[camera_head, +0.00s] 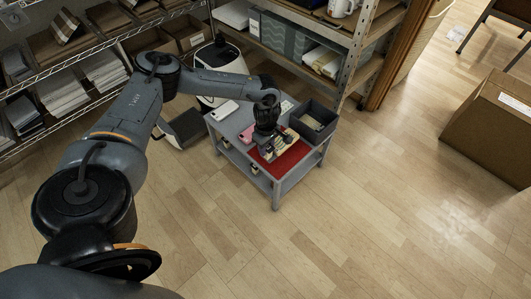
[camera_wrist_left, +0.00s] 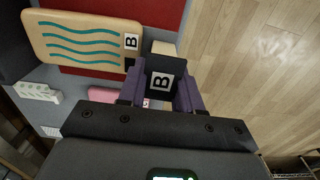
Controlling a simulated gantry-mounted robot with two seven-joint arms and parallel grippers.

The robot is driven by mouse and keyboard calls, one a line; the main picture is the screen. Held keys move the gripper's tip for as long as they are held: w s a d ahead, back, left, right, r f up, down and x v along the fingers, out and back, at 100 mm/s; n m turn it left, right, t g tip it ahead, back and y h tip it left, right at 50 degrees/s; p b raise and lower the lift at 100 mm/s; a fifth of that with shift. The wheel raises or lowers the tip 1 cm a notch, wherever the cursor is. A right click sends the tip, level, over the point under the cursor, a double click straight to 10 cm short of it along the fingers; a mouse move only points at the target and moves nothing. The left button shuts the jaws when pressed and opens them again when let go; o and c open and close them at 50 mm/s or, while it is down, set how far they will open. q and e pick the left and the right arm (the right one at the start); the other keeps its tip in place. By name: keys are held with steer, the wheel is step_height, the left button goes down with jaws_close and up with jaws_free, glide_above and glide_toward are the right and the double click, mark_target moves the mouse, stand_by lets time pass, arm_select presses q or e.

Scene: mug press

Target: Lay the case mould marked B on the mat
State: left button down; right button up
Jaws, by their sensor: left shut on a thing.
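The case mould marked B (camera_wrist_left: 85,42) is a cream slab with teal wavy lines and a B label in the left wrist view. My left gripper (camera_wrist_left: 160,90) is shut on a dark block with a cream top and its own B label, at the slab's end. The block looks like the mould's handle, but the join is hidden. The slab is over the red mat (camera_head: 292,160) and partly over grey tabletop. I cannot tell whether it touches the mat. In the head view my left gripper (camera_head: 267,142) points down at the mat and hides part of the mould. My right gripper is not in view.
The mat is on a small grey table (camera_head: 285,187). A dark grey bin (camera_head: 313,122) stands at its back right. A pink thing (camera_head: 246,135) and a white one (camera_head: 224,110) lie at the left. Shelving stands behind; the floor to the right is clear up to a cardboard box (camera_head: 495,125).

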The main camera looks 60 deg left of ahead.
arm_select(q)
steer(key=shift+w+a+f, duration=0.15)
steer(key=shift+a+f, duration=0.3)
steer(key=shift+a, duration=0.1)
steer(key=shift+f+b, duration=0.65)
steer(key=shift+f, duration=1.25)
steer(key=c, duration=0.8)
jaws_free()
